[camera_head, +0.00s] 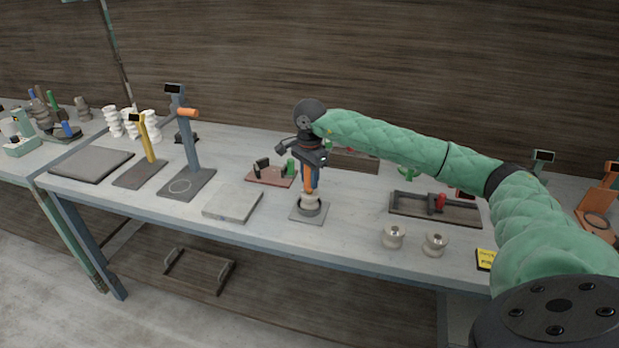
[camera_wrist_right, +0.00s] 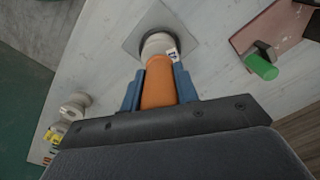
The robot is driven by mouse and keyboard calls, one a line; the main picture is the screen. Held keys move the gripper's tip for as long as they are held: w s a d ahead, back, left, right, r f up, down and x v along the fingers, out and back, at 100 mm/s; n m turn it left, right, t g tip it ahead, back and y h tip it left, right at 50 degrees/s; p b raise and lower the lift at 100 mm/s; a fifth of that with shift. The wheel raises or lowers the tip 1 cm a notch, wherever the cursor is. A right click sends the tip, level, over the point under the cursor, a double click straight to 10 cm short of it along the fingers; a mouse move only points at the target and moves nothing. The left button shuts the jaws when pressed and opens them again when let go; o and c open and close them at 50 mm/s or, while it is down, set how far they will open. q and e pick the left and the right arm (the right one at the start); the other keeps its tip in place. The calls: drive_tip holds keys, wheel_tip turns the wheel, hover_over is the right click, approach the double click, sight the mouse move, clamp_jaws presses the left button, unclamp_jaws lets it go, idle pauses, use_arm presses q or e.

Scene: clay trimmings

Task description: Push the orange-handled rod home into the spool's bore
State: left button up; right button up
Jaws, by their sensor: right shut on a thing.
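The orange-handled rod (camera_head: 308,183) stands about upright in my right gripper (camera_head: 311,187), whose blue fingers are shut on its handle. In the right wrist view the orange handle (camera_wrist_right: 158,84) lies between the two fingers (camera_wrist_right: 158,92). The pale spool (camera_head: 310,199) stands directly below the handle, in a dark ring on a square grey plate (camera_head: 297,213). In the wrist view the spool (camera_wrist_right: 155,44) shows just past the handle's end. The rod's shaft and the bore are hidden, so I cannot tell how deep the rod sits. My left gripper is not in view.
Two loose spools (camera_head: 393,236) (camera_head: 435,244) stand to the right near the table's front edge. A reddish board with a green-handled piece (camera_head: 291,166) lies behind left. A flat grey slab (camera_head: 233,204) lies left, and a dark tray (camera_head: 410,209) lies right.

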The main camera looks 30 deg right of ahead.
drive_tip(key=shift+f+b, duration=1)
drive_tip(key=shift+b, duration=1.45)
idle(3.8)
drive_tip(key=shift+s+f, duration=0.1)
drive_tip(key=shift+f, duration=0.1)
idle(1.6)
